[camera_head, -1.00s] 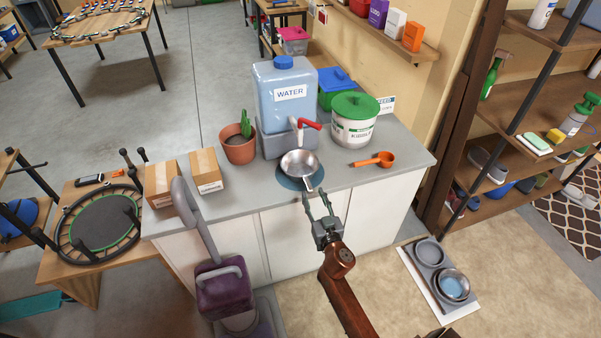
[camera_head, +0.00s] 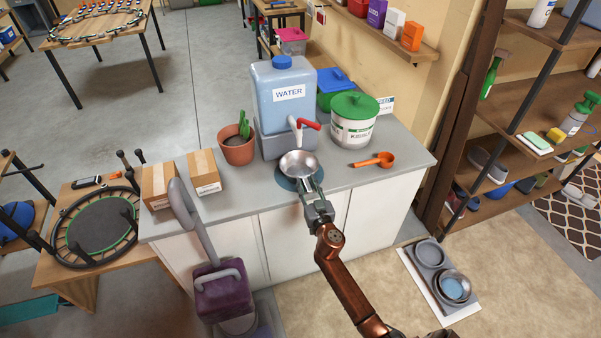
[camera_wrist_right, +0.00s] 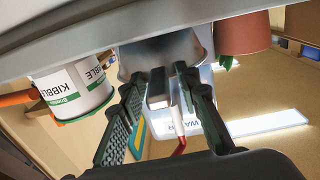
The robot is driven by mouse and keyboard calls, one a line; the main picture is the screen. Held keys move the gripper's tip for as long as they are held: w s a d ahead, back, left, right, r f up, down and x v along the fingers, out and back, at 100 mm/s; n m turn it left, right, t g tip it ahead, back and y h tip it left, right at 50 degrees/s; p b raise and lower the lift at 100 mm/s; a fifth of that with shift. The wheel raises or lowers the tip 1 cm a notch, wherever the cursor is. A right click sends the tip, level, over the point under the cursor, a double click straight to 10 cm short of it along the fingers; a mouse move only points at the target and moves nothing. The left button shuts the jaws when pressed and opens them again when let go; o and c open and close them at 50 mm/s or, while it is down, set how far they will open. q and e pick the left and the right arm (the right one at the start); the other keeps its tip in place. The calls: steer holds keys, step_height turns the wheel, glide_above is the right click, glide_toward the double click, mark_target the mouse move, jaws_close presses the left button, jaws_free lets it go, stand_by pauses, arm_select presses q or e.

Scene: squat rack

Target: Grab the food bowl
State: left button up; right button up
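A shiny metal bowl (camera_head: 298,163) with a short handle sits on a dark round mat on the grey counter, under the tap of the water container. It also shows upside down in the right wrist view (camera_wrist_right: 165,50). My right gripper (camera_head: 312,190) is at the handle, on the counter's front side. In the right wrist view its two fingers (camera_wrist_right: 160,95) stand apart, one on each side of the handle. I cannot see clear contact. Two more bowls (camera_head: 430,252) (camera_head: 455,289) sit in a floor stand, one holding water. My left gripper is not in view.
The water container (camera_head: 285,95) stands behind the bowl. A plant pot (camera_head: 238,152) and cardboard boxes (camera_head: 203,172) are left of it. A kibble tub (camera_head: 354,120) and an orange scoop (camera_head: 372,160) are right of it. A purple appliance (camera_head: 222,292) stands before the counter.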

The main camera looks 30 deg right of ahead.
jaws_close()
steer(key=shift+r, duration=0.1)
stand_by(0.5)
